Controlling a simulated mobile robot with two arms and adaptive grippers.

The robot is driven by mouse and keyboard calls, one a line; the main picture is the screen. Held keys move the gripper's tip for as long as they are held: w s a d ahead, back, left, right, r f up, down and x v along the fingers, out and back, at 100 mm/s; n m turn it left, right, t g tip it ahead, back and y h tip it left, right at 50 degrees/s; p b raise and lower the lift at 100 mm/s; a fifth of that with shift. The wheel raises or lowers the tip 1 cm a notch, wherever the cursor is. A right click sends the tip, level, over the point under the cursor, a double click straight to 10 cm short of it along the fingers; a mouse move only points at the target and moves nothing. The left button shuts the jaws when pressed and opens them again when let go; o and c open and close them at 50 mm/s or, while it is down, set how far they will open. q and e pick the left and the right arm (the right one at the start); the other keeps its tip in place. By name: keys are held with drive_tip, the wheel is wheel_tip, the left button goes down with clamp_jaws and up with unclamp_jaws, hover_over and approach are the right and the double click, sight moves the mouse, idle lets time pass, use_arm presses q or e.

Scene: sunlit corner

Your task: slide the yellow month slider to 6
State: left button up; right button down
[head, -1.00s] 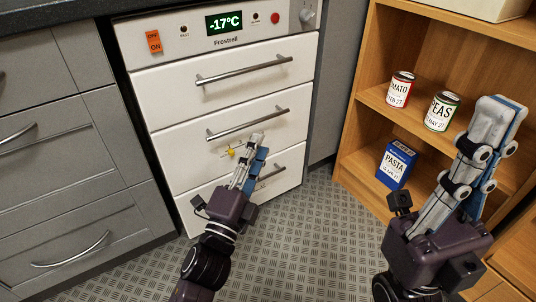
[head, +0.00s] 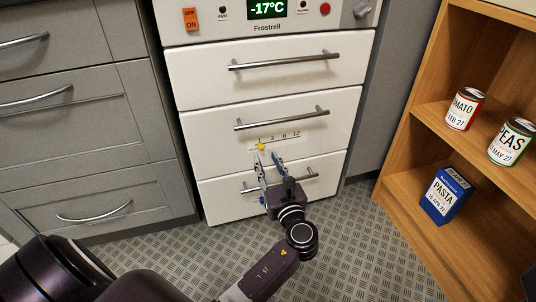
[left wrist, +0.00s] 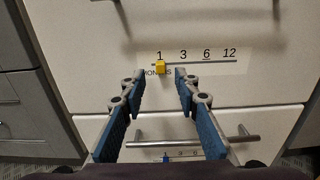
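The yellow month slider (head: 262,147) sits at the 1 mark of a printed scale (head: 285,137) on the middle white drawer. In the left wrist view the slider (left wrist: 160,67) is just below the 1, at the left end of a dark track; 3, 6 and 12 follow to the right, and the 6 is underlined. My left gripper (head: 268,158) is just below the slider. In the left wrist view its fingers (left wrist: 159,78) are open and empty, with the slider showing between and beyond their tips. Contact is not visible. My right gripper is out of view.
A long handle (head: 280,119) runs above the scale, and the bottom drawer's handle (left wrist: 195,141) lies behind the fingers. A second scale with a blue slider (left wrist: 166,158) is on the bottom drawer. Grey cabinets stand left; a wooden shelf (head: 413,190) with cans and a pasta box stands right.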

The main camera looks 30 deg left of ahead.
sight(262, 149)
use_arm(q)
drive_tip(key=b+x, duration=0.1)
drive_tip(key=x, duration=0.4)
drive_tip(key=shift+w+b, duration=0.1)
drive_tip(key=shift+b, duration=0.3)
clamp_jaws()
